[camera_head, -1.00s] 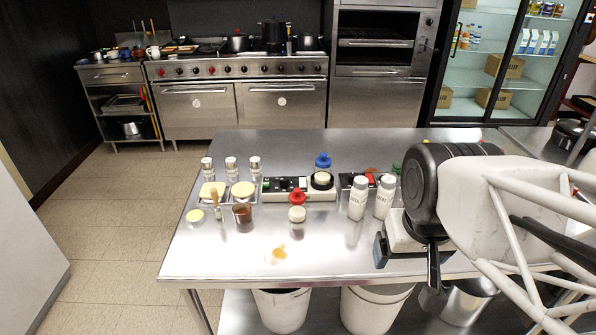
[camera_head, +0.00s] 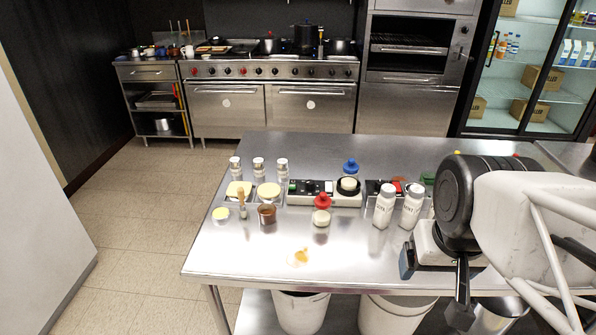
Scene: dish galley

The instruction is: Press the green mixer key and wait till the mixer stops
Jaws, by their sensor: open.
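A long pale box with a dark key panel (camera_head: 309,187) stands at mid table; I take it to be the mixer. A small green patch (camera_head: 292,187) at its left end looks like the green key. At its right end is a black round part with a pale top (camera_head: 348,184). I cannot tell whether it is turning. My gripper (camera_head: 460,308) is at the right, a dark finger pointing down near the table's front edge, well away from the box. It holds nothing that I can see. Its other finger is hidden or hard to make out.
A red-capped jar (camera_head: 321,216) stands in front of the box; a blue knob (camera_head: 350,166) is behind. Two white shakers (camera_head: 384,207) and a second dark panel (camera_head: 374,187) are to its right. A yellow spill (camera_head: 298,257) lies on the bare front table.

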